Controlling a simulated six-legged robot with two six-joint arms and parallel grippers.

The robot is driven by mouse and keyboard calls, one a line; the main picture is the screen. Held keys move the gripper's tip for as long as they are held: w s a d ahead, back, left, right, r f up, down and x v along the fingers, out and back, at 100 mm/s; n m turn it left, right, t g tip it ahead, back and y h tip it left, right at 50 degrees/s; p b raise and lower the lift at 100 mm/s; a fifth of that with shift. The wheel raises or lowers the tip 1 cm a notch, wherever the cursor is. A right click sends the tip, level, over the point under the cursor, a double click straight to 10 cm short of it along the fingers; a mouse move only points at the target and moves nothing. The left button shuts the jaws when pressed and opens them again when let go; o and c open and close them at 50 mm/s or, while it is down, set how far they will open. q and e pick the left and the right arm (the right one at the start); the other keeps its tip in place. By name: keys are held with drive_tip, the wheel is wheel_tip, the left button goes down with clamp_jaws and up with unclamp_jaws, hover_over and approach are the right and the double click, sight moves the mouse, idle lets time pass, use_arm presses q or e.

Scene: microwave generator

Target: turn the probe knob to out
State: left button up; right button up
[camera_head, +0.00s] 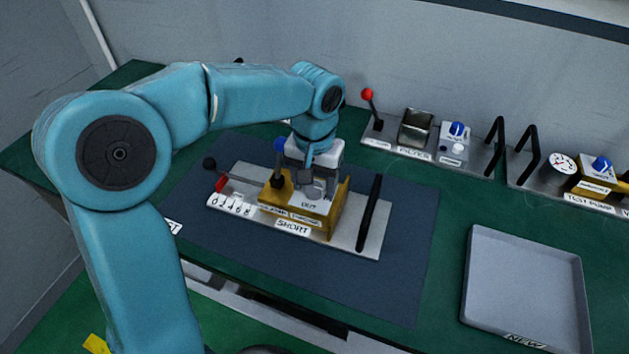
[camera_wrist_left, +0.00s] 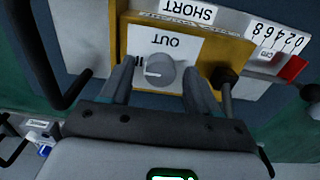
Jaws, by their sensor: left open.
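The probe knob (camera_wrist_left: 160,70) is a round grey knob on a white plate on the yellow block (camera_head: 326,216) of the SHORT panel (camera_head: 368,240). In the wrist view its white pointer line lies roughly sideways, towards the left, while the upside-down word OUT (camera_wrist_left: 161,41) is above the knob. Small marks left of the knob are too small to read. My left gripper (camera_wrist_left: 160,88) is open, with one finger on each side of the knob. I cannot tell whether the fingers touch it. In the head view the left gripper (camera_head: 309,176) points down over the block and partly hides the knob.
A black lever (camera_head: 278,168) with a blue top stands close beside the gripper. An empty grey tray (camera_head: 525,285) lies at right. More panels with a red-knobbed lever (camera_head: 368,95) stand behind.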

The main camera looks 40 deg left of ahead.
use_arm(q)
drive_tip(key=shift+s, duration=0.1)
drive_tip(key=shift+c, duration=0.9)
drive_tip(key=c, duration=0.9)
drive_tip(key=shift+o, duration=0.2)
